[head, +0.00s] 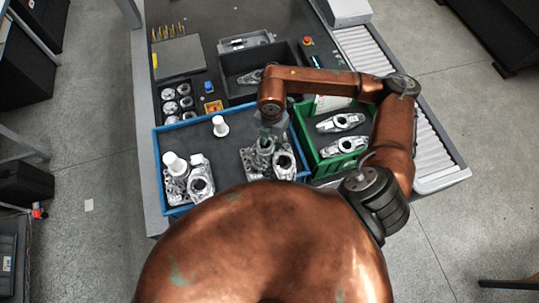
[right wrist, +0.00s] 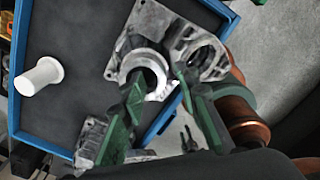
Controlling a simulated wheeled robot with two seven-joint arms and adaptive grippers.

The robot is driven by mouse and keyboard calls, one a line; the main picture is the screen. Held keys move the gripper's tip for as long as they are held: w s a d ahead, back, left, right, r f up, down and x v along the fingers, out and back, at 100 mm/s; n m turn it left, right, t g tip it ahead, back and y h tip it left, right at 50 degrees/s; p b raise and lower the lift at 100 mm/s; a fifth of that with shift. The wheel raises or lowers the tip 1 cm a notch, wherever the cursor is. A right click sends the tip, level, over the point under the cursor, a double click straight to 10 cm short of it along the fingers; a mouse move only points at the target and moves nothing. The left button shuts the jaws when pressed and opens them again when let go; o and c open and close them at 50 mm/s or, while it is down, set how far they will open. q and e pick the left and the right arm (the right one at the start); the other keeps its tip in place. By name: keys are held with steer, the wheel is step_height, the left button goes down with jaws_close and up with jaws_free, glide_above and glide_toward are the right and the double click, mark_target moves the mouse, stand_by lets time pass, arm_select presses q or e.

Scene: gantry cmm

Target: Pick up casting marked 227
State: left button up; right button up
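Grey metal castings stand in a blue-rimmed tray (head: 229,187). One group is at the tray's right, with a casting (head: 284,164) just beside my right gripper (head: 266,143). Another group with a casting (head: 200,183) is at the left. In the right wrist view, my right gripper (right wrist: 158,82) has its green fingers apart over a casting (right wrist: 152,58) with a round collar and bore. Whether the fingers touch it I cannot tell. No marking 227 is legible on any casting. My left gripper is not in view.
A white cylinder (head: 220,126) stands in the tray, also in the right wrist view (right wrist: 40,77). A green crate (head: 322,166) with metal parts adjoins the tray at right. A dark bin (head: 236,88) lies behind. The tray's middle is bare.

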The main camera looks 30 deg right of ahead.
steer(key=shift+f, duration=1.1)
steer(key=shift+c, duration=0.7)
jaws_close()
steer(key=shift+w+r, duration=0.1)
steer(key=shift+r, duration=0.05)
